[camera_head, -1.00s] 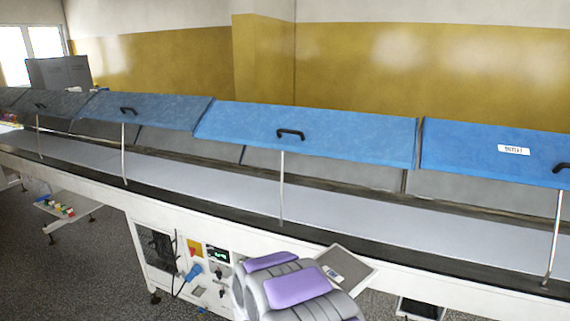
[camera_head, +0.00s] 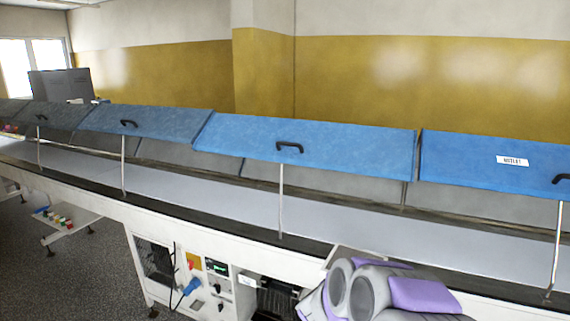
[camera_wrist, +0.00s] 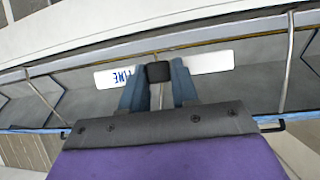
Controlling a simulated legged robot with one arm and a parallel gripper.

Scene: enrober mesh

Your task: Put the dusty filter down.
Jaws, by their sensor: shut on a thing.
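My gripper shows in the wrist view (camera_wrist: 158,88), with two blue-grey fingers shut on a small dark block. I take this block to be a part of the dusty filter (camera_wrist: 158,72); the rest of the filter is hard to make out. A white strip with upside-down blue letters shows behind the fingers, and I cannot tell if it belongs to the held thing. In the head view my grey and purple arm is at the bottom right, and the fingers are hidden there.
A long conveyor (camera_head: 210,195) crosses the head view under raised blue covers (camera_head: 330,143) on thin metal props. Below it is a white cabinet with controls (camera_head: 205,285) and a dark finned opening (camera_head: 275,302). A low stand with coloured items (camera_head: 62,220) is at left. Grey floor (camera_head: 70,275) is clear.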

